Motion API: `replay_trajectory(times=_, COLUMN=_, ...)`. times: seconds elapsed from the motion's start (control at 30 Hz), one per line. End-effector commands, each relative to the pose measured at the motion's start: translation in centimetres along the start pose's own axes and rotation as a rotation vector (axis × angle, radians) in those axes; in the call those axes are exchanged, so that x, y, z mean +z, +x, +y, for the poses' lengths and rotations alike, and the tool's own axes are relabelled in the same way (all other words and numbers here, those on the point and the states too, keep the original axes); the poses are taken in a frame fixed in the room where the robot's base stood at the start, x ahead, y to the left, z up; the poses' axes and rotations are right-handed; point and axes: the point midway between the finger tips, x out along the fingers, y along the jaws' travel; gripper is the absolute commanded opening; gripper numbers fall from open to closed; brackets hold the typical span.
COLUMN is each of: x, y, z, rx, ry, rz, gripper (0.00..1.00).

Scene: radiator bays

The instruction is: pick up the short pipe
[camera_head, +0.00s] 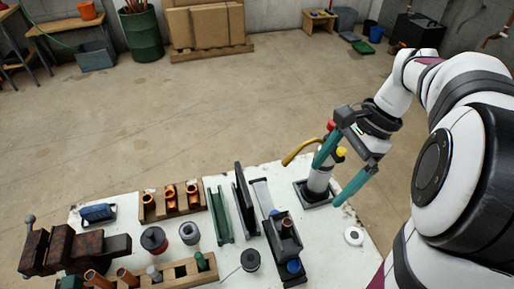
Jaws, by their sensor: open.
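My gripper (330,185) has two teal fingers spread apart and nothing between them that I can tell is held. It is at the right of the white bench, overlapping a white gas torch in the picture. Two copper pipes, a left one (96,279) and a right one (127,276), stand tilted at the front left by a wooden rack (223,264). Both are cut by the bottom edge or partly hidden, so I cannot tell which is the short pipe. My gripper is far to their right.
The torch (319,180) stands in a dark tray close to my fingers. A wooden holder with copper fittings (171,205), a green channel (220,214), an upright dark plate (246,200) and a rusty vise (66,248) crowd the bench (345,216). Open floor lies behind.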

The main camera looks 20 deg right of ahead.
Motion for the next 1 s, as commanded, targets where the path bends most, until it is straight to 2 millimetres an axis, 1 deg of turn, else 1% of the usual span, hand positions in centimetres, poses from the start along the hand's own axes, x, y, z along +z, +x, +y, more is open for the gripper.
replay_trajectory(times=0.07, x=2.3, y=0.7, z=0.6, rx=0.017, ry=-0.09, rz=0.021, gripper=1.0)
replay_trajectory(times=0.13, x=6.6, y=2.4, z=2.5, rx=0.051, ry=-0.287, rz=0.067, gripper=1.0)
replay_trajectory(times=0.17, x=8.4, y=3.5, z=3.8, rx=0.067, ry=-0.392, rz=0.089, gripper=1.0)
replay_trajectory(times=0.2, x=10.5, y=4.9, z=5.8, rx=0.089, ry=-0.533, rz=0.117, gripper=1.0)
replay_trajectory(times=0.23, x=11.7, y=6.0, z=7.2, rx=0.102, ry=-0.632, rz=0.135, gripper=1.0)
replay_trajectory(times=0.3, x=13.3, y=8.2, z=10.4, rx=0.125, ry=-0.836, rz=0.17, gripper=1.0)
replay_trajectory(times=0.37, x=13.9, y=9.6, z=12.4, rx=0.137, ry=-0.963, rz=0.19, gripper=1.0)
replay_trajectory(times=0.4, x=14.0, y=10.3, z=13.3, rx=0.143, ry=-1.021, rz=0.198, gripper=0.95)
replay_trajectory(times=0.47, x=14.1, y=10.9, z=14.1, rx=0.147, ry=-1.069, rz=0.204, gripper=0.84)
replay_trajectory(times=0.5, x=14.0, y=11.1, z=14.2, rx=0.149, ry=-1.08, rz=0.206, gripper=0.77)
replay_trajectory(times=0.6, x=14.0, y=11.1, z=14.2, rx=0.149, ry=-1.079, rz=0.205, gripper=0.62)
replay_trajectory(times=0.83, x=14.0, y=11.0, z=14.1, rx=0.148, ry=-1.072, rz=0.205, gripper=0.62)
replay_trajectory(times=0.87, x=14.0, y=10.8, z=13.8, rx=0.147, ry=-1.051, rz=0.209, gripper=0.62)
replay_trajectory(times=0.93, x=13.4, y=9.1, z=11.3, rx=0.132, ry=-0.88, rz=0.242, gripper=0.62)
replay_trajectory(times=0.97, x=12.9, y=8.1, z=9.6, rx=0.119, ry=-0.763, rz=0.265, gripper=0.62)
replay_trajectory(times=1.0, x=11.9, y=6.6, z=7.2, rx=0.1, ry=-0.594, rz=0.296, gripper=0.62)
